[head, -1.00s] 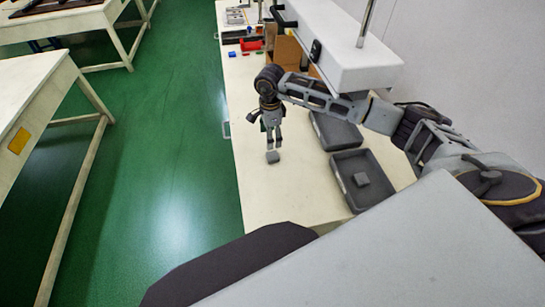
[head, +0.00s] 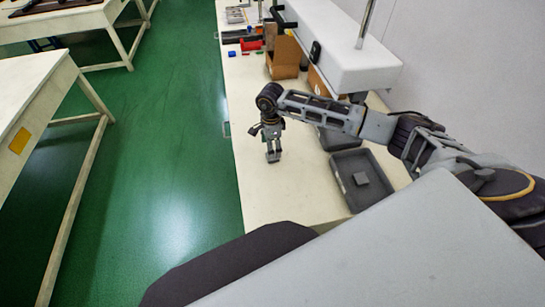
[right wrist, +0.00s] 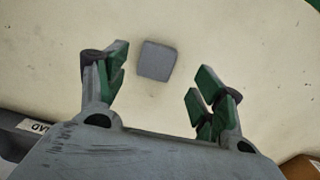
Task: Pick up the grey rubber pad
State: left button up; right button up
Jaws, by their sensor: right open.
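The grey rubber pad (right wrist: 157,60) shows in the right wrist view as a small rounded square lying on the pale bench top. My right gripper (right wrist: 162,84) is open, its green-lined fingers spread to either side, with the pad in line with the gap and beyond the fingertips. No finger visibly touches it. In the head view my right gripper (head: 272,156) points down at the pad's spot on the bench, and I cannot clearly separate the pad from the fingertips there. My left gripper is not in view.
A dark tray (head: 346,198) holding a grey block (head: 361,179) stands to the right, with a second dark tray (head: 325,139) behind it. A cardboard box (head: 284,58) and small coloured parts lie at the far end. The bench in front of the gripper is clear.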

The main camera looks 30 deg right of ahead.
jog(key=f, duration=0.3)
jog(key=shift+s+d+f+p, duration=0.15)
jog(key=shift+s+f+p, duration=0.1)
jog(key=shift+p, duration=0.15)
jog(key=shift+f, duration=0.55)
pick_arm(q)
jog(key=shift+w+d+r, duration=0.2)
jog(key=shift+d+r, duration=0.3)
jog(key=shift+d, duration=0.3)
pick_arm(e)
jog(key=shift+f, duration=0.1)
jog(key=c, duration=1.1)
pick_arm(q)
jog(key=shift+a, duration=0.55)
